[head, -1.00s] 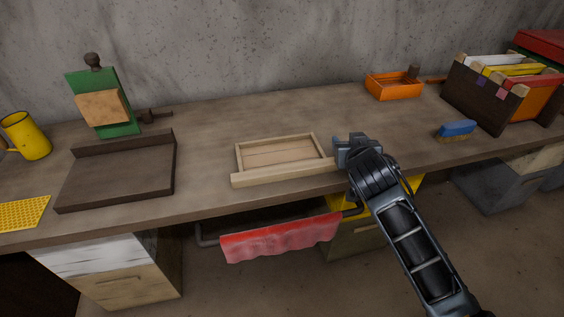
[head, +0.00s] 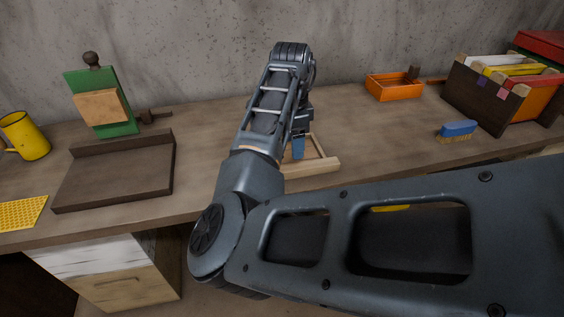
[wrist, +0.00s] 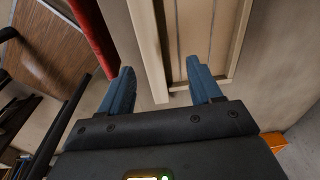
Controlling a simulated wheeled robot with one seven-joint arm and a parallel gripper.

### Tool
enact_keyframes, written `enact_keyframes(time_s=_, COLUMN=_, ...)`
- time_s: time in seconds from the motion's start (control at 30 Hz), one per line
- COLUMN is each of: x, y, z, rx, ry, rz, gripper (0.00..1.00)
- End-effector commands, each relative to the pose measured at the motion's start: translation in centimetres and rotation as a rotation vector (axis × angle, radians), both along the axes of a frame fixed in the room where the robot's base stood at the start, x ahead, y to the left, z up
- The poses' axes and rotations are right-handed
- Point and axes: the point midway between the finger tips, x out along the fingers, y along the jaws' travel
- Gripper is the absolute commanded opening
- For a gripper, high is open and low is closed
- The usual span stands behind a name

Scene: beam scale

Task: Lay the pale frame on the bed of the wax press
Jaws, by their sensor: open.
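The pale frame (head: 322,168) lies on the bench, mostly hidden behind my arm in the head view. The wrist view shows its thick near rail (wrist: 147,42). My gripper (head: 298,148) is above the frame with its blue fingers pointing down. In the wrist view my gripper (wrist: 160,66) is open, one finger on each side of that rail; I cannot tell whether they touch it. At the left stands a dark brown board with a raised back edge (head: 115,180), probably the press bed, bare on top. A green plate with a knob (head: 118,125) stands upright behind it.
A yellow mug (head: 25,137) and a yellow textured sheet (head: 20,213) are at the left. An orange box (head: 388,87), a blue brush (head: 458,128) and a dark crate of frames (head: 490,103) are at the right. A red cloth (wrist: 95,30) hangs below the bench edge.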

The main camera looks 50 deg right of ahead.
Motion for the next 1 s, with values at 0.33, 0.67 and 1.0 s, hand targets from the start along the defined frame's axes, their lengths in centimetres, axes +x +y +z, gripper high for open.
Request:
enact_keyframes(time_s=0.33, x=0.9, y=2.2, z=-1.3, rx=0.089, ry=0.008, rz=-0.028, gripper=0.64)
enact_keyframes(time_s=0.67, x=0.3, y=2.3, z=-5.2, rx=0.087, ry=0.007, rz=-0.027, gripper=0.64)
enact_keyframes(time_s=1.0, x=0.3, y=2.2, z=-7.3, rx=0.085, ry=0.005, rz=-0.026, gripper=0.64)
